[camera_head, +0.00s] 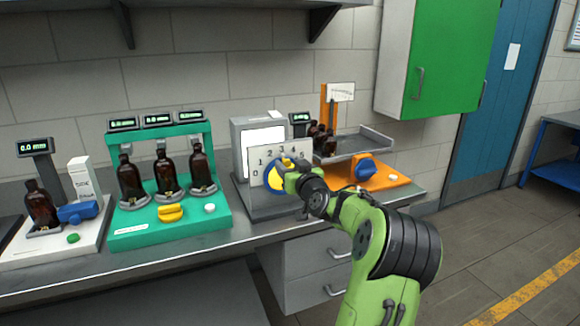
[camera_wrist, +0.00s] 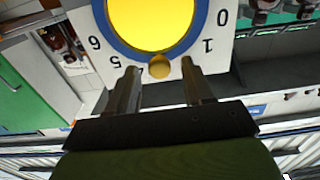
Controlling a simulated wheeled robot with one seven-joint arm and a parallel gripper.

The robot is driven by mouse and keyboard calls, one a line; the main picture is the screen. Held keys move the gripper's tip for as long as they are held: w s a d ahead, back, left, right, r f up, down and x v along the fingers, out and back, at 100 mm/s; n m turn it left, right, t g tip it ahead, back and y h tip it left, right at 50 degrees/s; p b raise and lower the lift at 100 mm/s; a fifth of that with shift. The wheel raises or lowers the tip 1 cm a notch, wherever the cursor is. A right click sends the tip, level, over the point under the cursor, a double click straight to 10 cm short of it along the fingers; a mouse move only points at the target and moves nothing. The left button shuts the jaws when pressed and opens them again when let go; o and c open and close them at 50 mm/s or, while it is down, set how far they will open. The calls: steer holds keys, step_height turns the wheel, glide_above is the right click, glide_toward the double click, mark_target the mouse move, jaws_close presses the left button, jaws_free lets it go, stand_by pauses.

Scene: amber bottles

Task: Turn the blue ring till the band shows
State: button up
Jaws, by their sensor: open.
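The blue ring (camera_wrist: 117,35) surrounds a yellow disc (camera_wrist: 150,20) on a white numbered plate (camera_wrist: 222,38). In the wrist view a small yellow knob (camera_wrist: 159,67) sits at the ring's edge. My gripper (camera_wrist: 160,68) is open, with one finger on each side of the knob; whether either touches it I cannot tell. In the head view the ring (camera_head: 268,180) is partly hidden behind my gripper (camera_head: 284,166), and the plate (camera_head: 257,156) stands upright on the bench. I cannot make out a separate band on the ring.
A green station (camera_head: 128,240) with several amber bottles stands to the left, and a white station (camera_head: 80,240) with one bottle beyond it. An orange station (camera_head: 390,181) with a blue knob (camera_head: 366,168) and grey tray (camera_head: 360,145) is close on the right.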

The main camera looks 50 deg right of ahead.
jaws_close()
steer(key=m, duration=0.1)
steer(key=d+m, duration=0.1)
steer(key=m, duration=0.1)
steer(key=s+d+m, duration=0.1)
steer(key=m, duration=0.1)
steer(key=shift+d+f, duration=0.1)
steer(key=shift+f, duration=0.15)
jaws_free()
steer(key=v, duration=1.6)
steer(key=shift+b, duration=0.35)
